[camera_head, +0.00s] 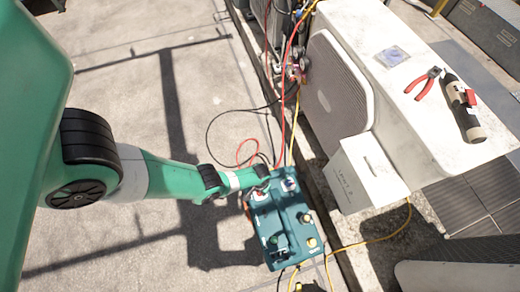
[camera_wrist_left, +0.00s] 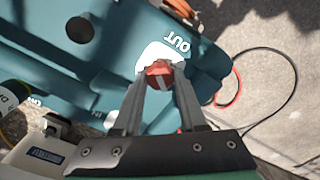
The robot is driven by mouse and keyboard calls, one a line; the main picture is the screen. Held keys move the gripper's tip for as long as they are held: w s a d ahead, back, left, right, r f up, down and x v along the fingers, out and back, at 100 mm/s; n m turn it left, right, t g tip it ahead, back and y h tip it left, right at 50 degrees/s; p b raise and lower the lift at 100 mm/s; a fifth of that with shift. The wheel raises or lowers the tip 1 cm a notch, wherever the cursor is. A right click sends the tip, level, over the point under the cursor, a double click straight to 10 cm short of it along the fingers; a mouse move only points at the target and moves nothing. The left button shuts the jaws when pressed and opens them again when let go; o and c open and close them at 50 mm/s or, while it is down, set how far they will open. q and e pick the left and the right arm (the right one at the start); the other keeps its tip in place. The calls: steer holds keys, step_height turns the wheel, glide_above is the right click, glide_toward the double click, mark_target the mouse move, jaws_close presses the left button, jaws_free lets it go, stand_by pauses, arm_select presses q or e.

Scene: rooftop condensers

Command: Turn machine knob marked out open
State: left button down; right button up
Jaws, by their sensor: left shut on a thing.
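The teal machine (camera_head: 290,213) stands on the concrete beside the condenser. In the left wrist view its teal casing (camera_wrist_left: 112,62) fills the upper left, with a white "OUT" label (camera_wrist_left: 177,42). A red knob with a pale stripe (camera_wrist_left: 160,71) sits at the lower edge of that label. My left gripper (camera_head: 264,172) reaches the machine's far left corner from the left. In the left wrist view its two fingers (camera_wrist_left: 160,85) are shut on the red knob from either side. My right gripper does not show.
A white condenser unit (camera_head: 388,75) stands to the right, with red-handled pliers (camera_head: 428,83) and a dark cylinder (camera_head: 463,108) on top. Red, yellow and black hoses run behind the machine; a yellow hose (camera_head: 383,236) lies at its right. Concrete at left is clear.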

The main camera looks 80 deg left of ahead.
arm_select(q)
steer(key=n, duration=0.6)
steer(key=shift+n, duration=0.3)
stand_by(0.4)
steer(key=shift+c, duration=2.3)
jaws_free()
steer(key=shift+r, duration=0.1)
step_height(320, 180, up, 11)
steer(key=p, duration=1.1)
steer(key=shift+r, duration=0.2)
